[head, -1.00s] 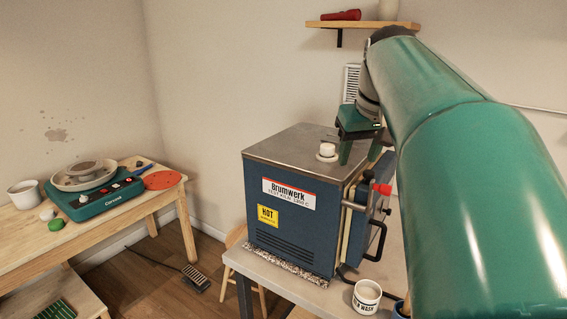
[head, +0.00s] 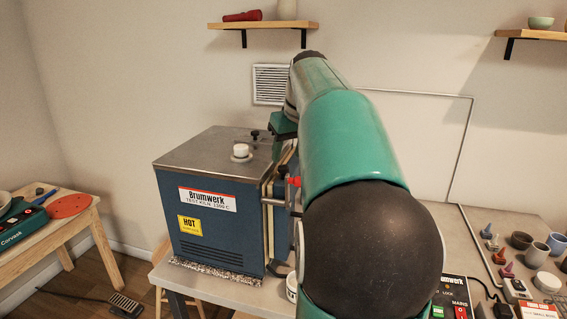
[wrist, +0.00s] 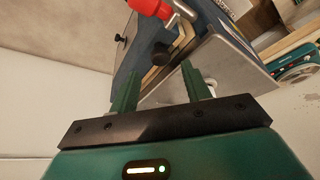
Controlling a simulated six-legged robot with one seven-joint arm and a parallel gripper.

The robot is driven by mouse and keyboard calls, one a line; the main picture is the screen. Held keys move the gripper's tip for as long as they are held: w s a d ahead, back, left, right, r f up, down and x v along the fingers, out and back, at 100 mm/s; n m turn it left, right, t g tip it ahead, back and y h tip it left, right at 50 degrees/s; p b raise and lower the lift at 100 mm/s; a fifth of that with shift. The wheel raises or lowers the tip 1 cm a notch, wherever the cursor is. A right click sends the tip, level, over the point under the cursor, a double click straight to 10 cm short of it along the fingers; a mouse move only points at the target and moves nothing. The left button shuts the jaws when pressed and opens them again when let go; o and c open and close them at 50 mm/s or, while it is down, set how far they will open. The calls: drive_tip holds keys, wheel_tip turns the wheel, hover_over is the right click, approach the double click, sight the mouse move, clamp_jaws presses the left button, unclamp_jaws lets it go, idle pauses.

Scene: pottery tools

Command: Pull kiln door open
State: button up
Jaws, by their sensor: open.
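The blue kiln (head: 215,222) with a grey metal top stands on a table, left of my arm. Its door is on its right side, mostly hidden behind my arm in the head view. A pale strip shows between body and door; I cannot tell if there is a gap. A red-ended latch lever (head: 295,182) sticks out at the door, and its red grip (wrist: 150,7) tops the wrist view. A black knob (wrist: 161,54) shows just beyond my fingertips. My gripper (wrist: 160,70) is open, with nothing held; contact with the kiln is unclear.
A white cap (head: 240,151) stands on the kiln top. A white cup (head: 292,287) is on the table beside the kiln, partly behind my arm. Several pots and tools lie at right. A wooden table (head: 72,236) is at left. A shelf (head: 262,25) hangs above.

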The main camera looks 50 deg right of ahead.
sight(284, 167)
drive_tip(key=shift+x, duration=2.25)
drive_tip(key=shift+r, duration=0.1)
clamp_jaws()
